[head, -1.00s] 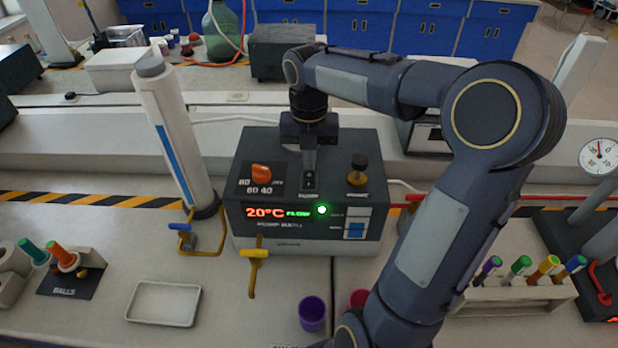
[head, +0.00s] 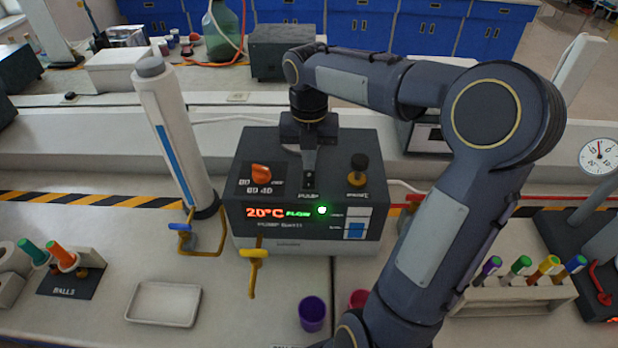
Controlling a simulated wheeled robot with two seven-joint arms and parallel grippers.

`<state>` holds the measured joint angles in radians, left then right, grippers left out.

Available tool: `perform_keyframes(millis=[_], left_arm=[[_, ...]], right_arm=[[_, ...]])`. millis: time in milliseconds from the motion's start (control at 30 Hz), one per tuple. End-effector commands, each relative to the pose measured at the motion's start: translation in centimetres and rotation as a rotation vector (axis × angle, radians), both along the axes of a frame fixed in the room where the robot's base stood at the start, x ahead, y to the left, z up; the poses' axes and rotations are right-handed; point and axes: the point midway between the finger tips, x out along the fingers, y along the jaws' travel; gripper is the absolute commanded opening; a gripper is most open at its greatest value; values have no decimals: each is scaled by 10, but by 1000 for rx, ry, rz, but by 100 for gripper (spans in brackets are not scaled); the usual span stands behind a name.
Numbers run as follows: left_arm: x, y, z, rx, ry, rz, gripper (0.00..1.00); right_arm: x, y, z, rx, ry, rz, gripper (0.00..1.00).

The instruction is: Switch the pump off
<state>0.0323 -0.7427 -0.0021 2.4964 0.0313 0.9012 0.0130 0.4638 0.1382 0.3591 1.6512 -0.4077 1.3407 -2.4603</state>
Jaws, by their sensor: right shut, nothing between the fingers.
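The pump unit (head: 285,240) is a dark box with a light front, in the middle of the bench. Its display (head: 265,212) reads 20°C with "FLOW" in green, and a round green lamp (head: 322,210) is lit. An orange knob (head: 262,175) sits on the top left and a black knob on a brass base (head: 358,168) on the top right. My right gripper (head: 309,182) is shut and points down at the top of the box, just above the "PUMP" label. The pump switch there is mostly hidden by the fingers. My left gripper is not in view.
A yellow-handled tap (head: 254,256) projects from the front of the box. A white column (head: 175,135) and blue-handled valve (head: 181,228) stand left.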

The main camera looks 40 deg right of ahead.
Motion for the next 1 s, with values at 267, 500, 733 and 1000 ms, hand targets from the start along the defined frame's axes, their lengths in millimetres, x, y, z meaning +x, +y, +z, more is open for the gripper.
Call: perform_keyframes(millis=[267, 500, 733, 1000], left_arm=[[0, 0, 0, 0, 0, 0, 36], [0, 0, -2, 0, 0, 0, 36], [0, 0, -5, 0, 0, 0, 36], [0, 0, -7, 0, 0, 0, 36]], right_arm=[[0, 0, 0, 0, 0, 0, 0], [0, 0, -4, 0, 0, 0, 0], [0, 0, -7, 0, 0, 0, 0], [0, 0, -11, 0, 0, 0, 0]])
